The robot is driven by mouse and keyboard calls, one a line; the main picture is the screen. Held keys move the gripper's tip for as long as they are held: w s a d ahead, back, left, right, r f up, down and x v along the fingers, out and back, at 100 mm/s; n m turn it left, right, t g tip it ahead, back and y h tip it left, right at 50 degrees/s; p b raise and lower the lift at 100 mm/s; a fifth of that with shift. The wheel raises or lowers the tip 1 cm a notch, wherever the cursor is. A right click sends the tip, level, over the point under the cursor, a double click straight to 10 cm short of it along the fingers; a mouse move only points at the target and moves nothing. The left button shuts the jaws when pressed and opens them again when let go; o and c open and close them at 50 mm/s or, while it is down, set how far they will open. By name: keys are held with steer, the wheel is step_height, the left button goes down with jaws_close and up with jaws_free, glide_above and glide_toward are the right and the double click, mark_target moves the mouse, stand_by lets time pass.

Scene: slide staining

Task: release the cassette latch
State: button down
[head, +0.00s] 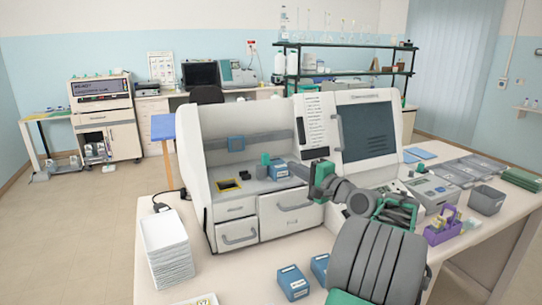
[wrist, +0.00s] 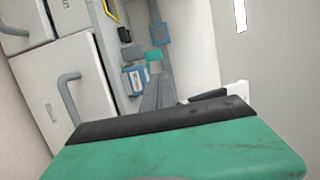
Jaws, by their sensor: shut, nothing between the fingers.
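The white staining machine (head: 270,150) stands on the table with its bay open. In the bay is a blue-and-white box (head: 278,169), which looks like the cassette; it also shows in the wrist view (wrist: 135,80). A small green part (head: 266,159) is beside it, seen also in the wrist view (wrist: 153,55); I cannot tell whether it is the latch. My gripper (head: 316,183) is at the right front of the bay, right of the box and apart from it. It is shut and empty. Its green-and-black body fills the bottom of the wrist view.
A yellow-framed opening (head: 228,186) lies at the left of the bay floor. Drawers with handles (head: 288,208) are below. A tray stack (head: 165,248) and blue boxes (head: 293,283) stand in front. A purple rack (head: 442,230) and grey bin (head: 487,200) are at right.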

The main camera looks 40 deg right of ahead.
mark_target(278, 166)
steer(key=w+p, duration=0.1)
steer(key=w, duration=0.2)
steer(key=w+p, duration=0.1)
steer(key=w, duration=0.2)
steer(key=w+d+p, duration=0.1)
steer(key=w, duration=0.2)
steer(key=shift+w+d, duration=0.1)
steer(key=shift+w, duration=0.15)
steer(key=shift+s, duration=0.1)
